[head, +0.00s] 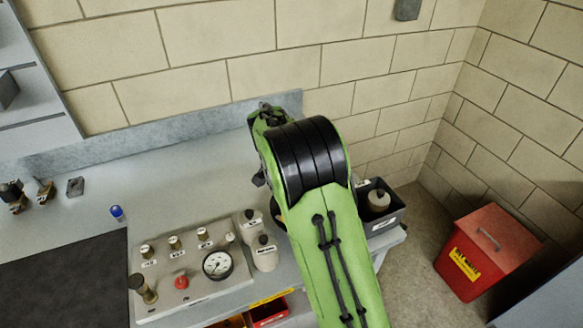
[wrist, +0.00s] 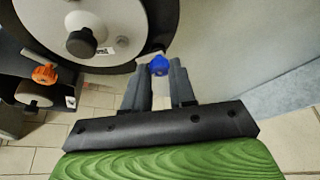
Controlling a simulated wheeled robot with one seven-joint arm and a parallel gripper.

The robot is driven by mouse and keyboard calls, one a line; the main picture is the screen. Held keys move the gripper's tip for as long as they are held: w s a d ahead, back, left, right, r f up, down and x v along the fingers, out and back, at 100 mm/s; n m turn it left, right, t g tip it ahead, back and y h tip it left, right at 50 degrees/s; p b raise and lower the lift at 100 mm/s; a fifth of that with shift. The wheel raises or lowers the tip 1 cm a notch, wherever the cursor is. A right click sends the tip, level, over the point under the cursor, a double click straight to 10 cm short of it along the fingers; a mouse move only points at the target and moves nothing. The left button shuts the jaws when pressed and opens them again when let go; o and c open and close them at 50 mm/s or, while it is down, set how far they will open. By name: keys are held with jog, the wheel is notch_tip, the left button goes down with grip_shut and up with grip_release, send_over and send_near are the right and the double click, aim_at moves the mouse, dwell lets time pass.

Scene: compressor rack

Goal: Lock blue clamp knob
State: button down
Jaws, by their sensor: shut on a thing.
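The blue clamp knob (wrist: 159,65) shows in the wrist view between the tips of my gripper (wrist: 158,74). The grey fingers are closed on it from both sides, and only its top part shows. The knob sits beside the black rim of a large round unit (wrist: 125,60) with a pale face. What the knob is mounted on is mostly hidden by the fingers. In the head view my green arm covers the gripper and the knob.
An orange knob (wrist: 45,74) on a dark fixture is left in the wrist view. The head view shows a gauge panel (head: 195,285), white bottles (head: 264,255), a black bin (head: 388,219) and a red box (head: 482,258) on the floor. A small blue-capped item (head: 117,212) stands on the bench.

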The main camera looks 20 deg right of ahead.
jog(key=m+p, duration=0.1)
jog(key=m, duration=0.1)
jog(key=m+g+p, duration=0.2)
jog(key=m, duration=0.1)
jog(key=shift+w+a+r+m+h, duration=0.1)
jog(key=shift+w+a+m+h, duration=0.05)
jog(key=shift+w+m+h, duration=0.2)
jog(key=shift+m+g+p, duration=0.8)
jog(key=shift+m+p, duration=0.7)
jog(key=shift+m, duration=0.65)
jog(key=c, duration=0.9)
grip_release()
jog(key=p+v, duration=0.5)
jog(key=v, duration=1)
jog(key=shift+w+a+r, duration=0.2)
jog(key=shift+r, duration=0.05)
